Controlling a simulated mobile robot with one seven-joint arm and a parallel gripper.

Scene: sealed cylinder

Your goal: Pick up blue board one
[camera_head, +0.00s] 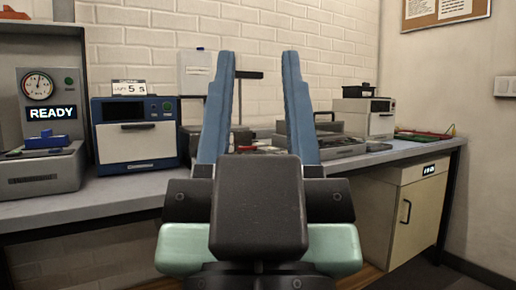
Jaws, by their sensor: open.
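My gripper (255,60) is in the middle of the view, its two long blue fingers pointing up and away from me. The fingers are well apart, with nothing visible between them but the bench and wall beyond. I cannot clearly make out a blue board labelled one. A small blue piece (45,140) sits on the grey device with the READY display at the far left, well apart from my gripper. I cannot tell whether it is a board. My gripper and wrist hide the middle of the bench.
The grey bench (135,190) runs along the brick wall. A blue-and-white box device (138,135) stands on its left part. Grey trays (335,146), a pale box device (365,116) and a thin green-and-red item (424,135) are right. A cabinet (395,215) stands below.

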